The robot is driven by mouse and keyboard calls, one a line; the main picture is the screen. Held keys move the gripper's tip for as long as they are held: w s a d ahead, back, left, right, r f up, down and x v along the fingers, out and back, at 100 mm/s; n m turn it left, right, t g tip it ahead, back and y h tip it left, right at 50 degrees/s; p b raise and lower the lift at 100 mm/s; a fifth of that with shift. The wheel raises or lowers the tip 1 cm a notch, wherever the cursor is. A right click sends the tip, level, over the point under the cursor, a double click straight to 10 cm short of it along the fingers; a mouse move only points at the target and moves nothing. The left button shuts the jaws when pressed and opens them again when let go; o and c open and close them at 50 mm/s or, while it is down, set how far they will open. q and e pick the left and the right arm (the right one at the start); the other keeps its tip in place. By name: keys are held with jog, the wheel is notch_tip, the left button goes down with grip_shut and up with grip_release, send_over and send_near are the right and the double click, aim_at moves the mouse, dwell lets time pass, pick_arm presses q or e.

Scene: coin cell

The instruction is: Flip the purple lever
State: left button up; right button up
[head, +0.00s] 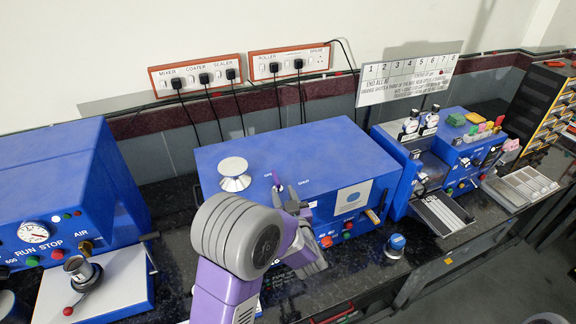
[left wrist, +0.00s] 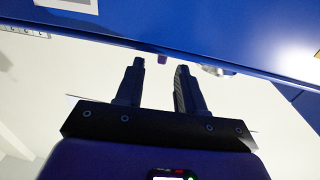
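The purple lever (head: 276,178) stands up from the top of the middle blue machine (head: 325,150), near its front edge, beside small OPEN/SHUT-like lettering. My left gripper (head: 284,193) is right in front of the lever, partly hidden by my own wrist. In the left wrist view its two dark fingers (left wrist: 160,66) are apart with nothing between them. A small purple bit (left wrist: 162,59) of the lever shows just beyond the fingertips, roughly between them, at the blue machine's edge. I cannot tell whether a finger touches it. My right gripper is not in view.
A silver round knob (head: 234,174) stands on the machine top left of the lever. A blue machine with a gauge (head: 34,232) is at left. Another blue machine with vials (head: 411,124) is at right. A small blue pot (head: 396,244) sits on the dark counter.

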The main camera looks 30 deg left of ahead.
aim_at(279, 185)
pick_arm(q)
jog(key=shift+w+a+r, duration=0.1)
jog(key=shift+w+a, duration=0.15)
jog(key=shift+x, duration=3.2)
jog(key=shift+s, duration=0.1)
jog(key=shift+c, duration=0.3)
grip_shut()
